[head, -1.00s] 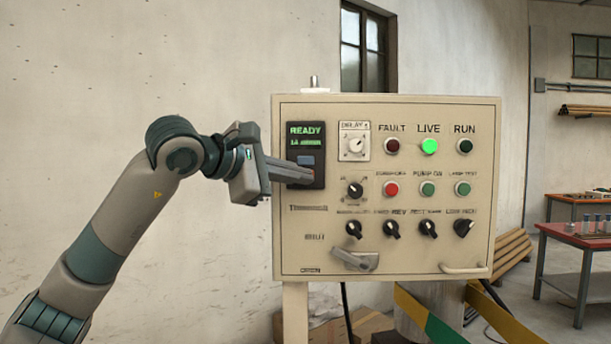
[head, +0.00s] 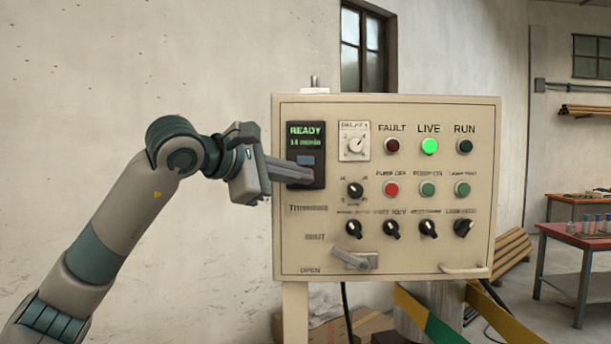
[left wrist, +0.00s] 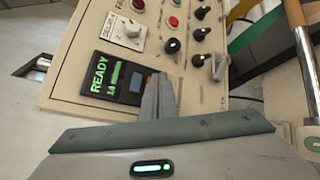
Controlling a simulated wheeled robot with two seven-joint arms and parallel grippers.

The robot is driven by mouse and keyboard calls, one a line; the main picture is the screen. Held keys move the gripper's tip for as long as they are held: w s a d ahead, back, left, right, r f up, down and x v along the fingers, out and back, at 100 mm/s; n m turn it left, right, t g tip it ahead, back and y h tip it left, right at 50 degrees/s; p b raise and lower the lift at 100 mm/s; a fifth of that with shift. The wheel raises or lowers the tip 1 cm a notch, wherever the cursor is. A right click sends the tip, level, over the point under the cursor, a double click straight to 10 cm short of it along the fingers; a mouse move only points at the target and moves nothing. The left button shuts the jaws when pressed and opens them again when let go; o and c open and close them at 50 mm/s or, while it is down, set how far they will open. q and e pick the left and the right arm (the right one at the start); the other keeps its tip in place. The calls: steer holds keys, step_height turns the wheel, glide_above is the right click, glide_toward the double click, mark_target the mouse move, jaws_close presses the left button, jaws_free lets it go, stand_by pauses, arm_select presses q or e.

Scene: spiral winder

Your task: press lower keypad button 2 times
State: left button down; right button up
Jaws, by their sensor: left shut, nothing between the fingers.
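The keypad unit (head: 305,142) is a dark module at the upper left of the cream control panel (head: 400,262). Its screen reads READY in green with a smaller green line below. A blue-grey button (head: 306,160) shows under the text; the lower part of the keypad is hidden behind my fingers. My left gripper (head: 308,178) is shut and empty, its fingertips in front of the lower keypad. The left wrist view also shows the fingers (left wrist: 158,98) over the keypad's lower end, beside the display (left wrist: 104,78). I cannot tell whether the tips touch a button. My right gripper is not in view.
A dial (head: 355,141), a lit green LIVE lamp (head: 429,146), several knobs and coloured buttons lie right of the keypad. A lever (head: 352,258) and a handle (head: 464,269) are low on the panel. A red-topped table (head: 580,234) stands far right. The wall side at left is clear.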

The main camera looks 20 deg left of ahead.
arm_select(q)
steer(key=shift+w+a, duration=0.25)
steer(key=shift+w, duration=0.55)
stand_by(1.4)
steer(key=shift+s, duration=0.1)
stand_by(0.4)
steer(key=shift+s+d+b, duration=0.25)
steer(key=shift+s+b, duration=0.25)
steer(key=shift+s, duration=0.2)
steer(key=s+b, duration=0.1)
steer(key=s, duration=0.1)
steer(key=s+b, duration=0.1)
steer(key=s, duration=0.2)
steer(key=shift+d+f+b, duration=0.15)
steer(key=shift+f+b, duration=0.05)
steer(key=shift+b, duration=0.15)
